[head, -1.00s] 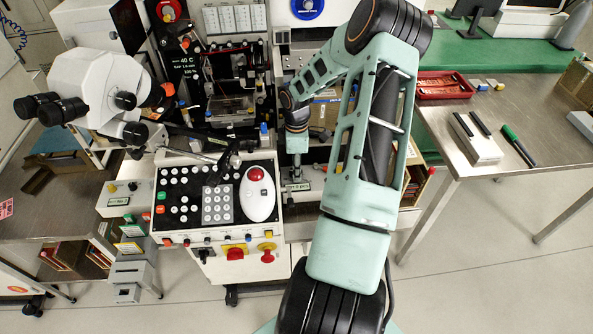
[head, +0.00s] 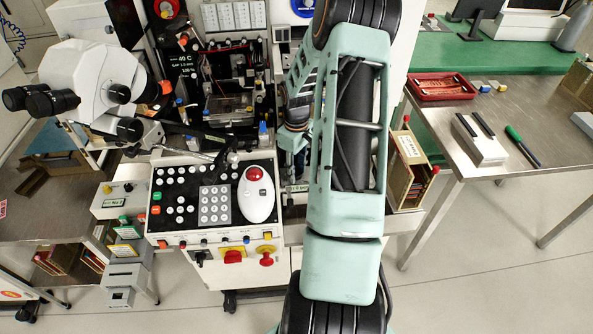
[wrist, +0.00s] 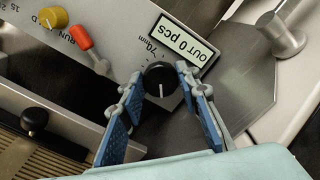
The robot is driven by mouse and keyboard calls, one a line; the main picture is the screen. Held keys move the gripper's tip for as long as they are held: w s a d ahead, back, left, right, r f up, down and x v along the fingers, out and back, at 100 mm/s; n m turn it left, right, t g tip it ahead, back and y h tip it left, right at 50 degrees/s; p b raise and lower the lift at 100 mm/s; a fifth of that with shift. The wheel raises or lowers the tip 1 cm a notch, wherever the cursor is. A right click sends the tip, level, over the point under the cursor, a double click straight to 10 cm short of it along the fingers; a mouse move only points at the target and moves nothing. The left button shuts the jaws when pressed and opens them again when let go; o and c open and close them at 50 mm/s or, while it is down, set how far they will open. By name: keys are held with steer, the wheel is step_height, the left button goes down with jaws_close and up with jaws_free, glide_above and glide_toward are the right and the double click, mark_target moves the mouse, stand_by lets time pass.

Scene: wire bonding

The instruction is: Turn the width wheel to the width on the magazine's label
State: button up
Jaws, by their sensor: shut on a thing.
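The width wheel (wrist: 158,76) is a black round knob with a white pointer line, in the wrist view. The line points toward the bottom of the picture. A scale mark reading about 70 mm is printed at the knob's upper left, turned in the picture. My gripper (wrist: 160,80) has its two blue-padded fingers on either side of the knob and is shut on it.
A display (wrist: 188,45) reading "OUT 0 pcs" sits beside the wheel. A red knob (wrist: 82,37) and a yellow knob (wrist: 53,17) are to the left. In the head view, a keypad panel (head: 215,200) with a trackball stands left of my arm, and a steel table (head: 480,125) to the right.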

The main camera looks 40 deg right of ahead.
steer(key=shift+w, duration=0.1)
stand_by(0.3)
steer(key=o, duration=1.2)
steer(key=shift+c, duration=0.2)
step_height(320, 180, up, 12)
